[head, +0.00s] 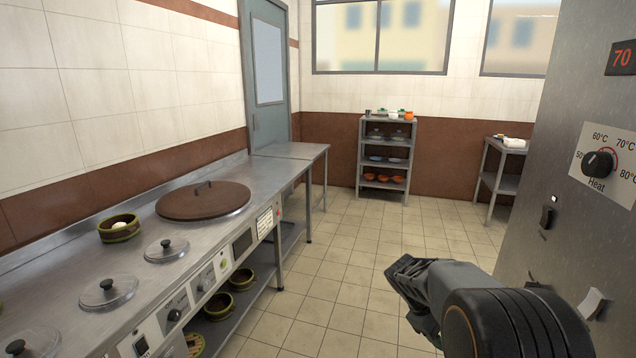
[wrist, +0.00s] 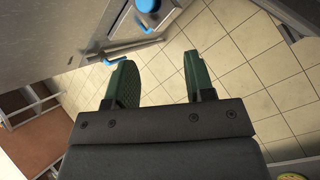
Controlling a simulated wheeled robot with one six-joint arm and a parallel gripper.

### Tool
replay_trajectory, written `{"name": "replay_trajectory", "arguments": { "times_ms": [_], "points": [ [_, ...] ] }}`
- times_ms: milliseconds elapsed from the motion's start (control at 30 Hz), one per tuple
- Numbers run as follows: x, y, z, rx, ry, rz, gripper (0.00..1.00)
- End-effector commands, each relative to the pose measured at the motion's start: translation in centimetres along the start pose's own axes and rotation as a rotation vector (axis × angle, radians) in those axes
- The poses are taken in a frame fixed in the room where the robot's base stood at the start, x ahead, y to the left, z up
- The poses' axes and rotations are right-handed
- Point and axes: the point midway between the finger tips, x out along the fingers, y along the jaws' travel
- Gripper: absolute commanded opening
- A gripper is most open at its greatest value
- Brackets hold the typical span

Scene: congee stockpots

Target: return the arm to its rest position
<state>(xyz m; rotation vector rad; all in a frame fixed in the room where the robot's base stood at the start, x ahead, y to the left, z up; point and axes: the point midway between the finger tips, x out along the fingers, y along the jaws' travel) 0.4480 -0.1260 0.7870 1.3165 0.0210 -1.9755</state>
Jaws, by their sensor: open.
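My gripper (head: 408,272) shows at the lower right of the head view, held over the tiled floor and pointing left. In the wrist view its two green fingers (wrist: 156,80) are spread apart with only floor tiles between them. The gripper is open and empty. My dark arm reaches in from the bottom right corner of the head view. No object touches the fingers.
A steel counter (head: 273,172) with a large brown lid (head: 204,200) and small lids runs along the left. A steel cabinet (head: 540,150) with a heat dial (head: 597,164) stands close on the right. A shelf rack (head: 387,150) stands at the back. The middle floor is clear.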

Motion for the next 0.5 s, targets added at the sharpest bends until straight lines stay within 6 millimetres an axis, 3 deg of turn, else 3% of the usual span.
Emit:
{"name": "replay_trajectory", "arguments": {
  "times_ms": [33,200,333,500],
  "points": [
    [-3.4,-1.1,2.4,0.094,0.084,-0.061,0.49],
    [-10.7,-6.4,7.4,0.417,0.335,-0.296,0.49],
    [-15.5,-8.9,11.0,0.569,0.472,-0.424,0.49],
    [-20.0,-10.1,15.1,0.627,0.588,-0.482,0.49]
  ]
}}
